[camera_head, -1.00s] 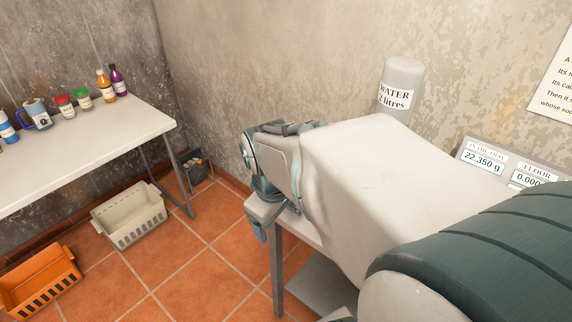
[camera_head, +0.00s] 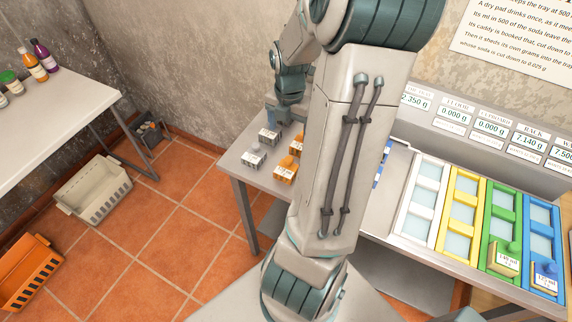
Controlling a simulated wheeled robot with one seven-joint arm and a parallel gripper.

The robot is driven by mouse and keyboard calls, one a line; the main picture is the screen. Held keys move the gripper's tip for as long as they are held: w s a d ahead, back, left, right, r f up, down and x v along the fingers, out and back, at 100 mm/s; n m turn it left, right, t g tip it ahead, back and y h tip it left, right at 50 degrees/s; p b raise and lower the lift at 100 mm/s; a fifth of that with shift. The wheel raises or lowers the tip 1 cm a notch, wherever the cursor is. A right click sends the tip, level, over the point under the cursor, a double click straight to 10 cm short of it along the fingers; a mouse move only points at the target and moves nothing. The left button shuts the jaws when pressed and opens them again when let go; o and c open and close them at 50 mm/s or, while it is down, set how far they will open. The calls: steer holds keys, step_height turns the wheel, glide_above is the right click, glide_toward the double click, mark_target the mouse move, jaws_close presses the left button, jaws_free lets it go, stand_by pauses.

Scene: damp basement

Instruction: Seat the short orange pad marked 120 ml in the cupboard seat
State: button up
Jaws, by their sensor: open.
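Two orange pads with white labels stand on the near-left part of the bench, one behind (camera_head: 296,146) and one in front (camera_head: 286,171). Their labels are too small to read, so I cannot tell which is the short 120 ml one. My gripper (camera_head: 284,116) is open, just above and behind the pads; its fingertips are small and partly hidden. Coloured frames with pale seats stand to the right: white (camera_head: 411,226), yellow (camera_head: 459,217), green (camera_head: 498,230) and blue (camera_head: 541,231). A readout that seems to say cupboard (camera_head: 490,128) shows 0.000 g; I cannot tell which frame it belongs to.
My forearm hides the middle of the bench. Crates (camera_head: 92,190) (camera_head: 28,270) and a side table (camera_head: 60,100) are at left.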

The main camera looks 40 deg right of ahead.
mark_target(288, 159)
step_height(288, 159, down, 8)
steer(key=shift+f+b, duration=0.1)
steer(key=shift+b, duration=0.45)
steer(key=shift+s+a+f, duration=0.1)
steer(key=shift+a+f, duration=0.05)
steer(key=shift+f, duration=1.25)
steer(key=shift+a+f, duration=0.15)
steer(key=shift+f, duration=1.2)
steer(key=c, duration=1.1)
steer(key=shift+o, duration=0.2)
steer(key=shift+r, duration=0.1)
